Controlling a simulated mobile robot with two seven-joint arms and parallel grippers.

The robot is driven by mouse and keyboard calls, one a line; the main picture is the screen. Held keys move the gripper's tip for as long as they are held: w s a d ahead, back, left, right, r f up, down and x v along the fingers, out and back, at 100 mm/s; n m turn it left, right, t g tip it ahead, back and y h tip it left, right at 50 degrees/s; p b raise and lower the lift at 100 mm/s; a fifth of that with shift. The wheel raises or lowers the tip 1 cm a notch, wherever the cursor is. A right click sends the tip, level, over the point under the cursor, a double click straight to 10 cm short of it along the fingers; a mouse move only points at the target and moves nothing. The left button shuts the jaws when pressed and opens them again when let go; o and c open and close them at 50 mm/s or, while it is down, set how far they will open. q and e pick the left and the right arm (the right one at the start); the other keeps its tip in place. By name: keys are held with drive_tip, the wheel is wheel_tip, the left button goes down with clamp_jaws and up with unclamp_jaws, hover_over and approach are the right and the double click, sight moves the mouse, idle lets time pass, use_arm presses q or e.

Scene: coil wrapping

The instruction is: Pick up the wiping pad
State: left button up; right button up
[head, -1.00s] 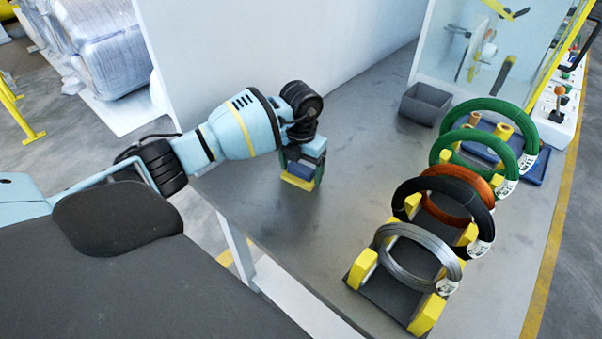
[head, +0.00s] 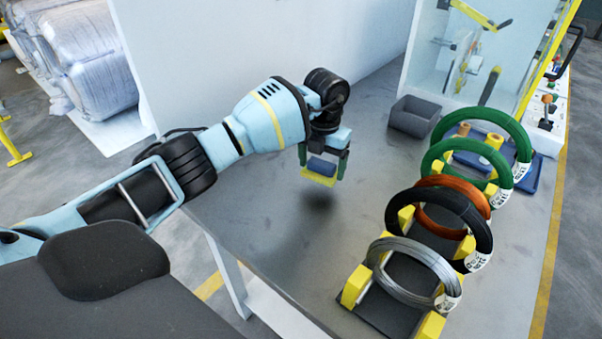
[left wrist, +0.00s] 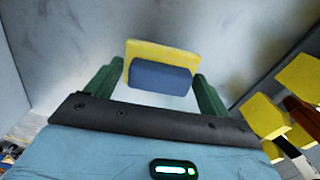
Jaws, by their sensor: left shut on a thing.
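The wiping pad (head: 319,179) has a yellow base and a blue block-shaped grip on top. My left gripper (head: 323,165) is shut on the pad, with its green fingers at either side of the blue grip. The pad hangs above the grey table, with a dark shadow under it. In the left wrist view the pad (left wrist: 160,77) shows between the two green fingertips (left wrist: 158,84). My right gripper is not in view.
Several coils, such as the grey wire coil (head: 413,298) and the green coil (head: 523,150), stand in yellow holders on the right. A dark grey bin (head: 414,117) stands at the back. A white wall (head: 240,50) rises behind the arm. The table's middle (head: 290,240) is clear.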

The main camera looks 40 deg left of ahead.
use_arm(q)
drive_tip(key=w+d, duration=0.1)
drive_tip(key=w+d+b, duration=0.1)
drive_tip(key=w, duration=0.1)
drive_tip(key=w+d+b, duration=0.1)
drive_tip(key=w+d, duration=0.1)
drive_tip(key=shift+w+r, duration=0.1)
drive_tip(key=shift+r, duration=0.1)
drive_tip(key=shift+w+d+r+b, duration=0.2)
drive_tip(key=shift+w+d+b, duration=0.2)
drive_tip(key=shift+w, duration=0.2)
